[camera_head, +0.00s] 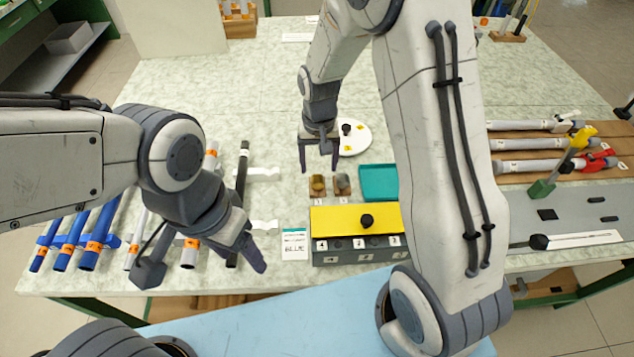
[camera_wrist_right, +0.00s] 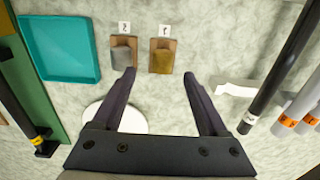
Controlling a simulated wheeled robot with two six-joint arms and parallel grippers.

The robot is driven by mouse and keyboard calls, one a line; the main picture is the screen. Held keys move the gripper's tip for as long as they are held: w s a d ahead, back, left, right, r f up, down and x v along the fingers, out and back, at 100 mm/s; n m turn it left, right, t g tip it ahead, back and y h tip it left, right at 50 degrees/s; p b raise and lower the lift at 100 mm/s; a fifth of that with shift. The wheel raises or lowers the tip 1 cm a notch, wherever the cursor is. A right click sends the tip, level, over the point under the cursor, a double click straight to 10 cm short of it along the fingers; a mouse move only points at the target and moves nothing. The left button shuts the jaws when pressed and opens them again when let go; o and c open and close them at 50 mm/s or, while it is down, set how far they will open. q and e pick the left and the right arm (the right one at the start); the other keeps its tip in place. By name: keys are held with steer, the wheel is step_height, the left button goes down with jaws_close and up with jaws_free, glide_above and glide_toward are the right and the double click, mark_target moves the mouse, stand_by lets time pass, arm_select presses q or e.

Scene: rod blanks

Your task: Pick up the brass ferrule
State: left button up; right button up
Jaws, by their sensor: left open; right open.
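The brass ferrule (camera_head: 318,183) stands on a small brown holder near the table's middle, beside a grey ferrule (camera_head: 342,182) on a similar holder. In the right wrist view the brass ferrule (camera_wrist_right: 162,60) lies just beyond the open fingertips, roughly between their lines, with the grey ferrule (camera_wrist_right: 122,56) to its left. My right gripper (camera_head: 319,166) is open and empty, just behind the brass ferrule in the head view; its fingers (camera_wrist_right: 159,76) do not touch it. My left gripper (camera_head: 254,254) is over the table's front left; its fingers overlap in this view.
A teal tray (camera_head: 379,183) lies right of the holders. A yellow-topped grey box (camera_head: 356,219) with a black knob stands in front. A white disc (camera_head: 354,140) lies behind. My right arm hides part of the table.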

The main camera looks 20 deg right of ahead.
mark_target(317, 178)
steer(key=shift+a+f, duration=0.2)
steer(key=shift+f, duration=2.55)
steer(key=c, duration=1.1)
